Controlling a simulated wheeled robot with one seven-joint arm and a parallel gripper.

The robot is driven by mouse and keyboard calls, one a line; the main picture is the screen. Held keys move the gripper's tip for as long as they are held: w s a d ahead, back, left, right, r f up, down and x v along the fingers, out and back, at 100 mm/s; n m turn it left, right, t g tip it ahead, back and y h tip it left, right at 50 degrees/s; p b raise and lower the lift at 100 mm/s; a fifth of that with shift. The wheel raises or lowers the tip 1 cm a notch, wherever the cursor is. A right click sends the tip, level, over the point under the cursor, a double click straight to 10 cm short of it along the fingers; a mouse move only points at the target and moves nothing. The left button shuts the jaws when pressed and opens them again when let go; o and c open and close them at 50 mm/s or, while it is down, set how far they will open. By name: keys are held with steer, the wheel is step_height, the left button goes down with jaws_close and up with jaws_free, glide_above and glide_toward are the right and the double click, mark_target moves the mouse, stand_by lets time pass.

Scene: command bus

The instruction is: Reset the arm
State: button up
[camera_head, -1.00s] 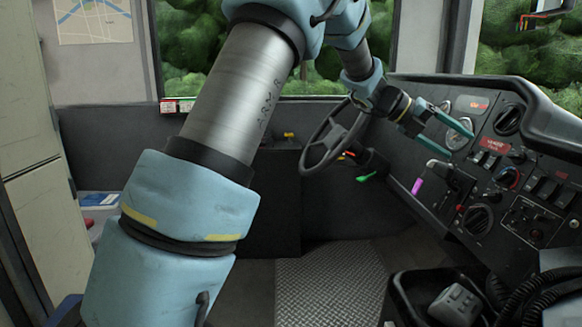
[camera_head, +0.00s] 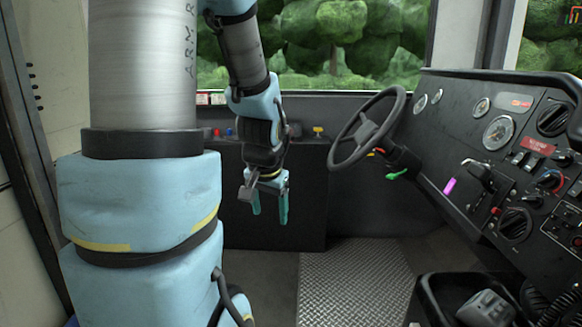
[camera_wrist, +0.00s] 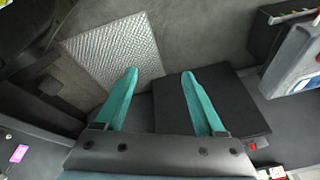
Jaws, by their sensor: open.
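My gripper (camera_head: 270,208) hangs at the middle left of the head view, with its two teal fingers pointing down. The fingers are apart and nothing is between them. In the wrist view, my gripper (camera_wrist: 158,95) shows both fingers spread over the floor and a dark box-like surface (camera_wrist: 205,105). My arm is folded on the left of the head view, clear of the dashboard.
The steering wheel (camera_head: 367,128) stands right of my gripper. A dark tray (camera_head: 440,295) is at the lower right. The metal floor plate (camera_head: 350,280) is clear.

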steer(key=s+a+f+n+g, duration=0.2)
steer(key=s+n, duration=0.1)
steer(key=s, duration=0.4)
step_height(320, 180, up, 22)
steer(key=s+p, duration=0.1)
steer(key=p, duration=2.1)
steer(key=shift+r+n+g, duration=0.15)
steer(key=shift+n+g, duration=0.15)
